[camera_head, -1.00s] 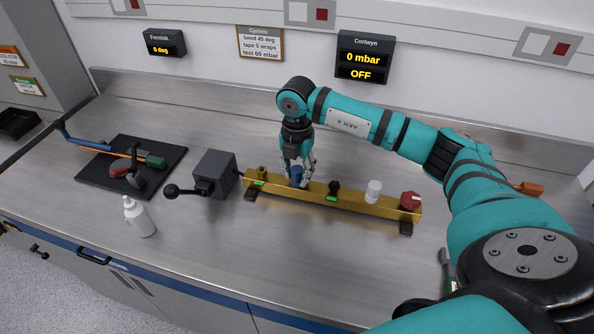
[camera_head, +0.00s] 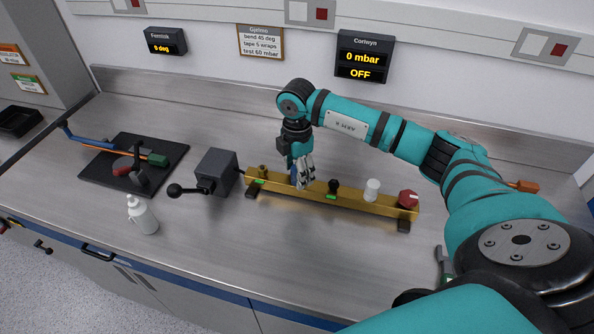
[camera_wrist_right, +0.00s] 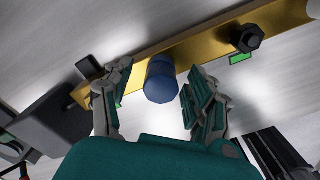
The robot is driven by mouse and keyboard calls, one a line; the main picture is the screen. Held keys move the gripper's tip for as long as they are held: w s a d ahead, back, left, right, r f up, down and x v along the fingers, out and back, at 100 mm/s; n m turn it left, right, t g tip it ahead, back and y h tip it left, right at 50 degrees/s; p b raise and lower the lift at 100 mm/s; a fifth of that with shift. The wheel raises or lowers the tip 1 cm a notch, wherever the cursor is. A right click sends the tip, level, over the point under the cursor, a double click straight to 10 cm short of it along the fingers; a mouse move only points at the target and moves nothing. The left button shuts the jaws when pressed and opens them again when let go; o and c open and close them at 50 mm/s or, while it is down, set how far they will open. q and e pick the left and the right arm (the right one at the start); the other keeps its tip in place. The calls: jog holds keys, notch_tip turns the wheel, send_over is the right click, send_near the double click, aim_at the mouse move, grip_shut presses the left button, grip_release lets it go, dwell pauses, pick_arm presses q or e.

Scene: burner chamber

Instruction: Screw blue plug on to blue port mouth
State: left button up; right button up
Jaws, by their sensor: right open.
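The blue plug (camera_wrist_right: 160,82) stands on the brass bar between the spread fingers in the right wrist view. My right gripper is open, pointing down over the bar, with a finger on either side of the plug (camera_wrist_right: 155,95); clear gaps show on both sides. The blue port mouth cannot be made out separately; the plug and the gripper hide that spot. My left gripper is not in view.
The brass bar (camera_head: 350,202) also carries a black plug (camera_head: 334,186), a white cap (camera_head: 372,189) and a red knob (camera_head: 408,198). A grey box with a black lever (camera_head: 216,171) stands left. The front bench is clear.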

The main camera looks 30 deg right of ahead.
jog(key=shift+r, duration=0.2)
notch_tip(320, 180, up, 12)
jog(key=shift+f, duration=0.15)
